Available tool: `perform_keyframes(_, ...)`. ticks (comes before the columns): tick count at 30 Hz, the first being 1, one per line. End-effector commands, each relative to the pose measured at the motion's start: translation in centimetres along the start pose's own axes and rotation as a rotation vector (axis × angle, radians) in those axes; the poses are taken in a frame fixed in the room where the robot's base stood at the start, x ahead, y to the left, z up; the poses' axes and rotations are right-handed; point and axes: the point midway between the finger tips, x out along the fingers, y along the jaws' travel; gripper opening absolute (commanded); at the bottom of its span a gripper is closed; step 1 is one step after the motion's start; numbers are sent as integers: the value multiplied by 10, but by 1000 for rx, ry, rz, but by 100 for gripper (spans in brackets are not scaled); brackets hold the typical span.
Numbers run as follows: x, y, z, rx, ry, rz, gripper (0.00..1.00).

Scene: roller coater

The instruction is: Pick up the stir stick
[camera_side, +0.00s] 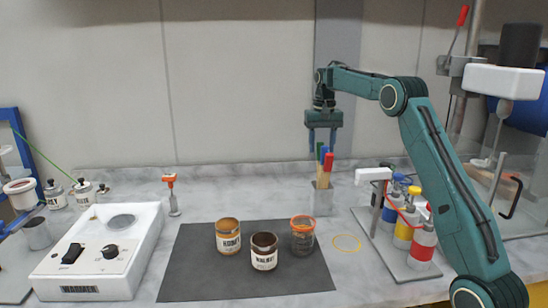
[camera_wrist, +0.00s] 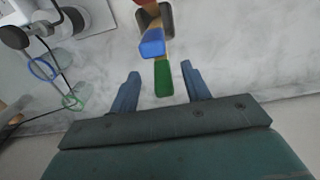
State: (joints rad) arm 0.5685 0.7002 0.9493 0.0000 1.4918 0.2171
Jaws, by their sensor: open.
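In the side view I see a red end (camera_side: 328,161), a blue end (camera_side: 323,154) and part of a green end. My gripper (camera_side: 322,150) points down just above and around the level of these tops. In the wrist view my gripper (camera_wrist: 158,76) is open and empty, with the green end (camera_wrist: 163,78) between its fingers, touching neither. The blue end (camera_wrist: 152,43) lies just beyond the fingertips. The red one is mostly cut off at the top.
A dark mat (camera_side: 190,270) with several open cans lies in front of the holder. An orange-topped tool (camera_side: 170,190) stands behind the mat.

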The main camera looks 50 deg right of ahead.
Motion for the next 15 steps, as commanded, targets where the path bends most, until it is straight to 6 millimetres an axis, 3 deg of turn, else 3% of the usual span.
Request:
perform_keyframes(7,12,-1,0,0,-2,0,47)
perform_keyframes(15,42,-2,0,0,-3,1,47)
